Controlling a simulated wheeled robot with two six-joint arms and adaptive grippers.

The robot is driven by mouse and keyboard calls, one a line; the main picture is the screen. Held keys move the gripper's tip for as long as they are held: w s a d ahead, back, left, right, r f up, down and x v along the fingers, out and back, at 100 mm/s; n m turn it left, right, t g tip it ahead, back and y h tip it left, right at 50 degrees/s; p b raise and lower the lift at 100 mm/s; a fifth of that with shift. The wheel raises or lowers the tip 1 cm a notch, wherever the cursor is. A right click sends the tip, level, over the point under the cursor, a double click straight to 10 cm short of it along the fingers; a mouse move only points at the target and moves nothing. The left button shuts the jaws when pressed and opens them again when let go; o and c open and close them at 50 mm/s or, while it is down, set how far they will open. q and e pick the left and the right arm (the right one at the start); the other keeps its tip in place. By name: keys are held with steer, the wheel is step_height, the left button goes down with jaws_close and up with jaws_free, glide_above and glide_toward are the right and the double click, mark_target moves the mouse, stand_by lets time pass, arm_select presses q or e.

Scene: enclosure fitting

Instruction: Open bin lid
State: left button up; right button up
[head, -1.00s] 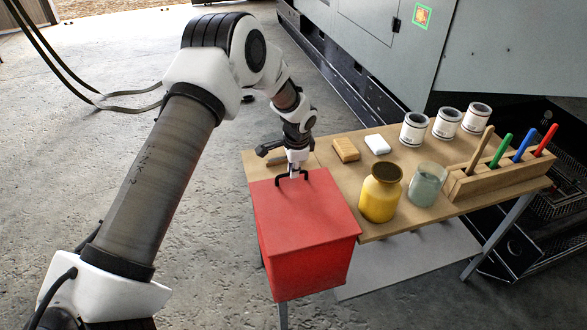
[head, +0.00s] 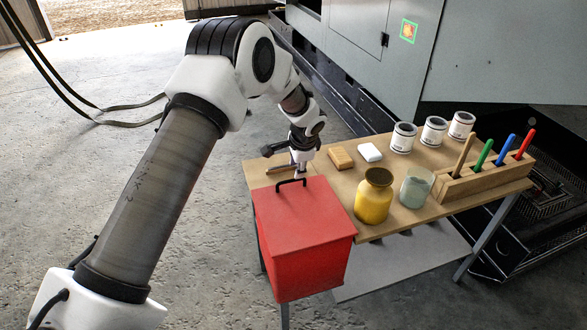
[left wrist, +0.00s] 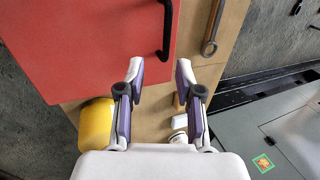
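The red bin (head: 308,265) stands at the left front of the table. Its flat red lid (head: 305,215) lies shut on top. A black bar handle (head: 291,182) is at the lid's far edge; it also shows in the left wrist view (left wrist: 167,32). My left gripper (head: 301,174) is just beyond the handle in the head view, its fingertips partly hidden. In the left wrist view my left gripper (left wrist: 160,72) has its fingers apart with nothing between them, and the handle lies ahead of them, apart from the fingertips. My right gripper is out of view.
On the wooden table (head: 395,215) are a wrench (left wrist: 213,30), a yellow jar (head: 374,198), a glass jar (head: 415,188), a tan block (head: 340,158), a white block (head: 370,152), several white cans (head: 433,131) and a marker rack (head: 485,180). A grey machine stands behind.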

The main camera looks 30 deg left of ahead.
arm_select(q)
steer(key=w+v, duration=0.1)
steer(key=v, duration=0.9)
steer(key=shift+r, duration=0.25)
steer(key=shift+s, duration=0.1)
